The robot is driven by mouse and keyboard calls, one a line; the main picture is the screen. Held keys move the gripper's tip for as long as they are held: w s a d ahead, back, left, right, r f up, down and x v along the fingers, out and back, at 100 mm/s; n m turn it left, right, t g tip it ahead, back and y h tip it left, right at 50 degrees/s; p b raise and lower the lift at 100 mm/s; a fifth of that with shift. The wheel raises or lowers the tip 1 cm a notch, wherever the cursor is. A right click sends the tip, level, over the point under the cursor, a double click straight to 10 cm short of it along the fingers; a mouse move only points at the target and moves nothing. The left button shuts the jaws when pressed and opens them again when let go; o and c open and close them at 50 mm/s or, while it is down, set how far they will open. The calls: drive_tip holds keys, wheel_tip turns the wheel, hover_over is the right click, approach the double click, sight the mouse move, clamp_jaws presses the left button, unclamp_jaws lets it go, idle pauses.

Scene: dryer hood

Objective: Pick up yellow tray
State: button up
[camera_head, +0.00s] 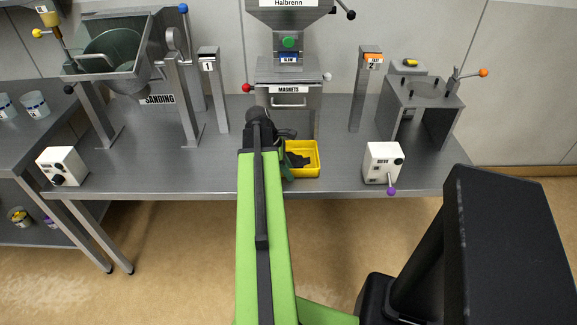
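The yellow tray (311,165) sits on the grey metal table, in front of the machine labelled MAGNETS. Dark pieces show inside it. My green arm reaches forward over the table and covers the tray's left side. My gripper (286,155) is at or over the tray's left part, mostly hidden by the arm. I cannot tell whether its fingers touch the tray or how far apart they are.
A white box with a purple-knobbed lever (383,163) stands right of the tray. Another white box (62,167) is at the table's left end. The MAGNETS machine (289,75) stands behind the tray, with posts 1 (215,95) and 2 (362,95) on either side.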

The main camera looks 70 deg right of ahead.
drive_tip(key=shift+r, duration=0.1)
clamp_jaws()
idle(1.3)
